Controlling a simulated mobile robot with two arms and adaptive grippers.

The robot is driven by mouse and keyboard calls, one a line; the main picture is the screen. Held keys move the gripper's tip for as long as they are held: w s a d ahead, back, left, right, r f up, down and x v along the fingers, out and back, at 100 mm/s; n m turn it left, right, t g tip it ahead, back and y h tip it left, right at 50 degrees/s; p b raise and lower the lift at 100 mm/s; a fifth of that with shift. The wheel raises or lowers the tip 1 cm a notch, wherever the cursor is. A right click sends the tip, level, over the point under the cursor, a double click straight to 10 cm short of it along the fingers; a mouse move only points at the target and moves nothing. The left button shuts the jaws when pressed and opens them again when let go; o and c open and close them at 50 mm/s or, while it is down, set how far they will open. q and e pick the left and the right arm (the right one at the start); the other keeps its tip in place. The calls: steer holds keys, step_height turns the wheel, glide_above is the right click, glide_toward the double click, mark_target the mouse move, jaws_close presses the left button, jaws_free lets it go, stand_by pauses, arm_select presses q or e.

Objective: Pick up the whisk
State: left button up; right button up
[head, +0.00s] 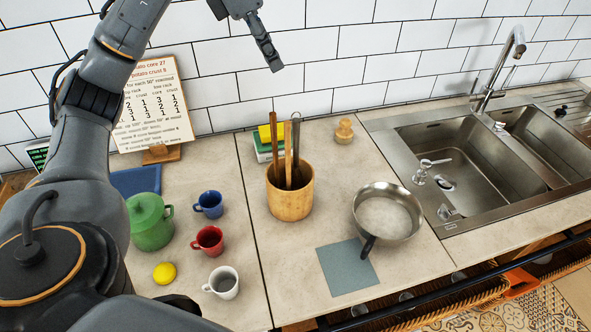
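A round wooden crock (290,196) stands on the counter left of the pan. Several upright utensil handles (288,150) stick out of it, brown, light wood and greyish. Their lower ends are hidden inside the crock. I cannot make out a whisk head, so I cannot tell whether one of these handles is the whisk's. My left gripper (270,58) is at the top of the picture, high in front of the tiled wall and apart from the crock. My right gripper is not in view.
A metal pan (388,213) sits right of the crock by a grey-blue mat (346,267). A sink (470,165) is at right.

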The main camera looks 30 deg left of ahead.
arm_select(q)
steer(key=b, duration=0.5)
glide_toward(292, 120)
steer(key=shift+s+r, duration=0.15)
steer(key=shift+r, duration=0.2)
steer(key=shift+f, duration=0.3)
steer(key=x, duration=0.7)
steer(key=shift+d+f, duration=0.1)
steer(key=shift+f, duration=0.2)
steer(key=shift+w+d+f, duration=0.1)
steer(key=shift+w+f, duration=0.2)
steer(key=shift+f, duration=0.15)
steer(key=x, duration=0.2)
steer(key=p+x, duration=0.1)
steer(key=x, duration=0.1)
steer(key=shift+s+d+f+p, duration=0.1)
steer(key=shift+f+p, duration=0.2)
steer(key=shift+f, duration=0.15)
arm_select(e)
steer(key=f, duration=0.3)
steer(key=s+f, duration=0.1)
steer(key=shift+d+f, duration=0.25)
arm_select(q)
jaws_close()
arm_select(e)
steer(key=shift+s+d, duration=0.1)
